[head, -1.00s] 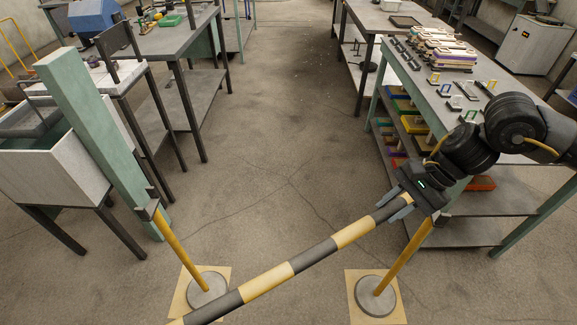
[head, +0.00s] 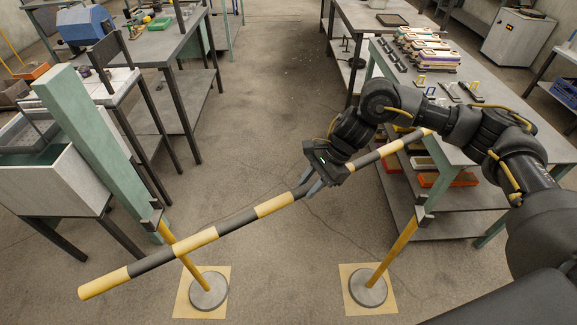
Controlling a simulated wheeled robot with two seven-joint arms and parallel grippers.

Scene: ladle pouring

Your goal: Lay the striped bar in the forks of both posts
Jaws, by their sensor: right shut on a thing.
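My right gripper (head: 316,184) is shut on the striped bar (head: 196,240), near its middle. The bar is banded yellow and dark grey and held in the air, slanting from lower left to upper right. Its left part crosses in front of the left yellow post (head: 188,262), below that post's dark fork (head: 153,217) in the picture. Its right end shows beyond my wrist, up the picture from the right post's fork (head: 424,214). The right yellow post (head: 395,252) stands upright on a round grey base. Both forks look empty. My left gripper is not in view.
A tall green pillar (head: 100,150) leans in the picture close behind the left post, beside a white-sided bin (head: 55,190). The right workbench (head: 520,135) with a lower shelf is near my right arm. The floor between the posts is clear.

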